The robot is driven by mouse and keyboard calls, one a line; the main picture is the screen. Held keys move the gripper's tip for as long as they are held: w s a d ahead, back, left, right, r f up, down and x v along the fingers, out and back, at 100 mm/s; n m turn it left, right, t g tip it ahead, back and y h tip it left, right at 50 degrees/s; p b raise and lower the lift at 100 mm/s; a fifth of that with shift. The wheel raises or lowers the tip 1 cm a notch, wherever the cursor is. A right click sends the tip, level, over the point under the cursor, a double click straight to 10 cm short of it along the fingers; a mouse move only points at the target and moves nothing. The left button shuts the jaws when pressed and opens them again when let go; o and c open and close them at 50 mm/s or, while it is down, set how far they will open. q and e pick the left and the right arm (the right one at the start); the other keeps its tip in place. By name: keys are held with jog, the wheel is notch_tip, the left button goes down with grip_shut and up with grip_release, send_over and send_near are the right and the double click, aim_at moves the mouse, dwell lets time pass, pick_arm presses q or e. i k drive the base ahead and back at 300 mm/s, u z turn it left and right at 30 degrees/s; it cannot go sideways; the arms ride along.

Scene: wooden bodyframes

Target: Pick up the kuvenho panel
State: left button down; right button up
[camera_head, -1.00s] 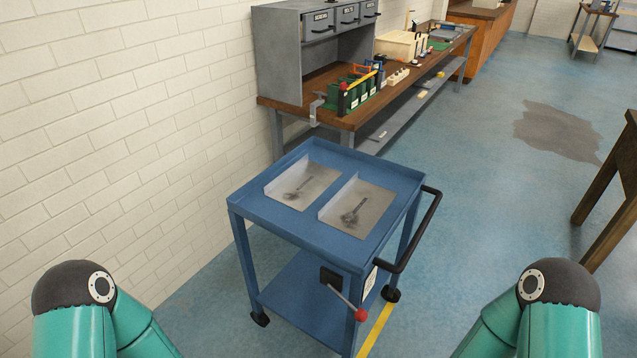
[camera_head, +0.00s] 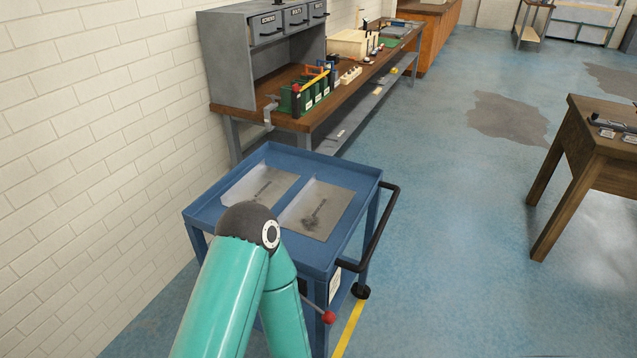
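No panel carries a name that I can read. Two thin grey sheets with dark markings, a left sheet (camera_head: 258,187) and a right sheet (camera_head: 318,209), lie side by side on the top tray of a blue cart (camera_head: 322,160). I cannot tell whether either is the kuvenho panel. The elbow of my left arm stands in front of the cart and hides its front left part and the near end of the left sheet. Neither gripper shows in the view.
A workbench (camera_head: 340,107) with a grey drawer cabinet (camera_head: 232,65) and green bins (camera_head: 305,95) stands behind the cart. A wooden table (camera_head: 580,130) with small dark items stands at right. Blue floor (camera_head: 440,250) between cart and table is clear.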

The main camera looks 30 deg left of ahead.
aim_at(265, 185)
jog(key=u, duration=1.2)
jog(key=i, duration=0.1)
jog(key=z, duration=2.55)
jog(key=k, duration=1.4)
jog(key=z, duration=0.3)
jog(key=i, duration=0.2)
jog(key=u, duration=3.05)
jog(key=i, duration=0.85)
jog(key=z, duration=0.1)
